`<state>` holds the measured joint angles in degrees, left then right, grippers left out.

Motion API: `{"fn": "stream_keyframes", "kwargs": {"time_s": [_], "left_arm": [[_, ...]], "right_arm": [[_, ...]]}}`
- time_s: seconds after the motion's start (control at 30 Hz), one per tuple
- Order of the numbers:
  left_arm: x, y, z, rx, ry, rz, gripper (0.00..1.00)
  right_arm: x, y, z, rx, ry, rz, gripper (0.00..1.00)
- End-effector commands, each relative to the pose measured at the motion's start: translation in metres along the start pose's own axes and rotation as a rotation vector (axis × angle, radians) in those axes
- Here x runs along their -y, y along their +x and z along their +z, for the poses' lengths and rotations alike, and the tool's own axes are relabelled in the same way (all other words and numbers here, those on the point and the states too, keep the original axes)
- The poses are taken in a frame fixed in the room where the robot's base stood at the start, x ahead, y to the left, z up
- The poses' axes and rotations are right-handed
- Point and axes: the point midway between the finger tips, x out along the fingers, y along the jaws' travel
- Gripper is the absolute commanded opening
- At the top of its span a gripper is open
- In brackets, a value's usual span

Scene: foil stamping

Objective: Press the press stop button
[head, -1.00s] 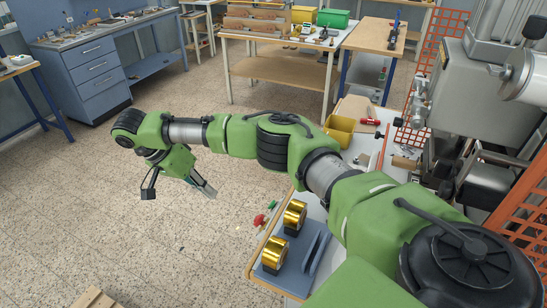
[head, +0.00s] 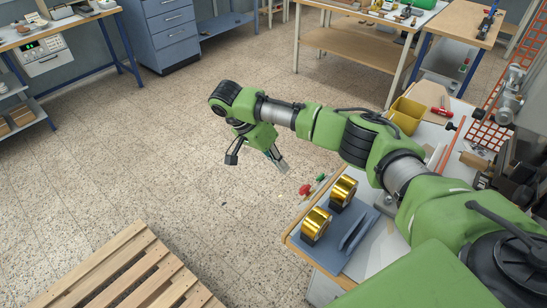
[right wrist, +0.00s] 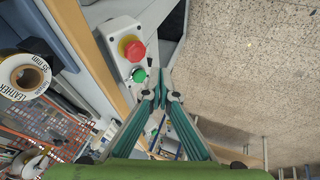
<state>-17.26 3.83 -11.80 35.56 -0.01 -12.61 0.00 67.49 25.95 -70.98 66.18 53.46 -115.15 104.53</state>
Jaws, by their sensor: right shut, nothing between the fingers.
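The red stop button (right wrist: 134,50) sits on a yellow base on a white control box (right wrist: 118,38), with a green button (right wrist: 139,75) beside it. In the head view the red button (head: 304,190) is small, at the table's left edge. My right gripper (head: 282,167) hangs up and left of it in the picture, over the floor side. In the right wrist view its fingertips (right wrist: 164,82) meet, empty, a little below and right of the buttons. They look apart from the box. My left gripper is out of view.
Gold foil rolls (head: 316,226) stand on a blue-grey holder (head: 335,250) on the table near the buttons. A yellow bin (head: 406,115) is farther back. A wooden pallet (head: 130,270) lies on the floor at lower left.

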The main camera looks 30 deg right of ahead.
Motion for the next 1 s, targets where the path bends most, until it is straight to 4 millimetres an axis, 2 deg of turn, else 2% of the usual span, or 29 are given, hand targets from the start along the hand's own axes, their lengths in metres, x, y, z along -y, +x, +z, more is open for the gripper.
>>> {"fn": "stream_keyframes", "kwargs": {"time_s": [0.1,0.2,0.4,0.83,1.0], "left_arm": [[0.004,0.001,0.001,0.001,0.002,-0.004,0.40],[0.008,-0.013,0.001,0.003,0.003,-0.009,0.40],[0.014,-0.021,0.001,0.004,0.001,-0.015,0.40],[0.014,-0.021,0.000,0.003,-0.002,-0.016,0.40],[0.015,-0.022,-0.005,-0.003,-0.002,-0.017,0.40]], "right_arm": [[-0.001,0.026,0.000,0.001,0.000,0.004,0.00],[-0.013,0.032,-0.001,-0.002,-0.002,0.002,0.00],[-0.026,0.047,0.004,-0.001,-0.001,0.000,0.00],[-0.027,0.051,0.006,0.000,0.000,-0.001,0.00],[-0.016,0.049,0.002,0.000,0.003,-0.007,0.00]]}}
